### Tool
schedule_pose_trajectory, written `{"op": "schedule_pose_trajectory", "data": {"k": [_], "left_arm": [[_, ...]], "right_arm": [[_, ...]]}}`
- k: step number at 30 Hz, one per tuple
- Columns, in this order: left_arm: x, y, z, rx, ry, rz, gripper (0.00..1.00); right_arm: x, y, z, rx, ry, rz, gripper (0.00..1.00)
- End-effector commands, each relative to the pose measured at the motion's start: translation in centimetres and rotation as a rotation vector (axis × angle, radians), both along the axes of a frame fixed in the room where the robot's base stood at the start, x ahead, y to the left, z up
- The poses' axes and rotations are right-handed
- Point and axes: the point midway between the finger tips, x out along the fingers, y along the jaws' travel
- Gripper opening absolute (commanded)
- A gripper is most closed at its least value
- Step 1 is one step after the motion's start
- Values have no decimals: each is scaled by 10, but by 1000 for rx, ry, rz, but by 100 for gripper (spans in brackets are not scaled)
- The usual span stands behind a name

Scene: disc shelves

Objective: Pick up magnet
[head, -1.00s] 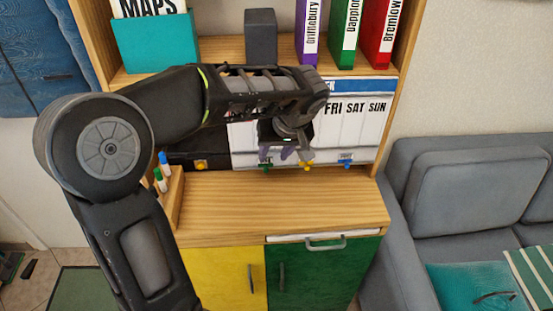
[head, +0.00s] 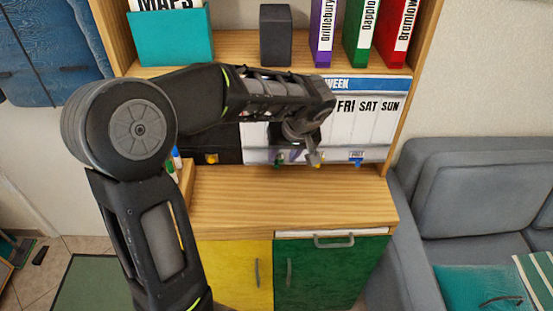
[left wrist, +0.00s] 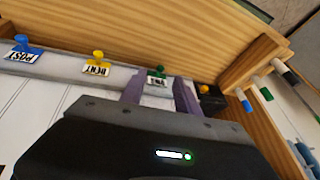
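Several small magnets with labels hang along the bottom of the white week planner (head: 372,125). The green magnet (head: 279,162) and the blue magnet (head: 356,161) show in the head view; a yellow magnet between them is mostly hidden by my gripper. My left gripper (head: 299,156) is at the planner's lower edge. In the left wrist view its two purple fingers are apart, with the green magnet (left wrist: 158,73) showing between them; I cannot tell whether they touch it. The yellow magnet (left wrist: 98,56) and blue magnet (left wrist: 22,41) are to the left there. My right gripper is not in view.
A black panel left of the planner holds an orange-yellow magnet (head: 211,158). A pen holder (head: 187,182) stands at the left of the wooden counter (head: 290,200), which is otherwise clear. A shelf above holds folders and a dark box (head: 275,35). A grey sofa (head: 470,190) is at right.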

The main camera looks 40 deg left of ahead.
Motion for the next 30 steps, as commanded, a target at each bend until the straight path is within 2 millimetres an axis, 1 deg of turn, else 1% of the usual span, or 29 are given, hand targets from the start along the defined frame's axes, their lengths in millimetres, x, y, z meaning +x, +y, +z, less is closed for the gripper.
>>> {"op": "schedule_pose_trajectory", "data": {"k": [5, 6, 9, 11, 29, 30], "left_arm": [[1, 9, -21, -1, 6, 1, 38], [2, 11, -27, -1, 6, 0, 38], [5, 15, -39, 0, 4, 1, 38], [6, 17, -43, -1, 4, 0, 38], [6, 17, -44, -1, 1, 0, 38], [6, 17, -44, -1, 1, 0, 36]], "right_arm": [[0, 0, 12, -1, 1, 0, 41], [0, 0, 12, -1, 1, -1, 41], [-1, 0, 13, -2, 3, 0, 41], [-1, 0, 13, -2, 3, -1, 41], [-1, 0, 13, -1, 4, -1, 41], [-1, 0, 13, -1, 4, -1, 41]]}}
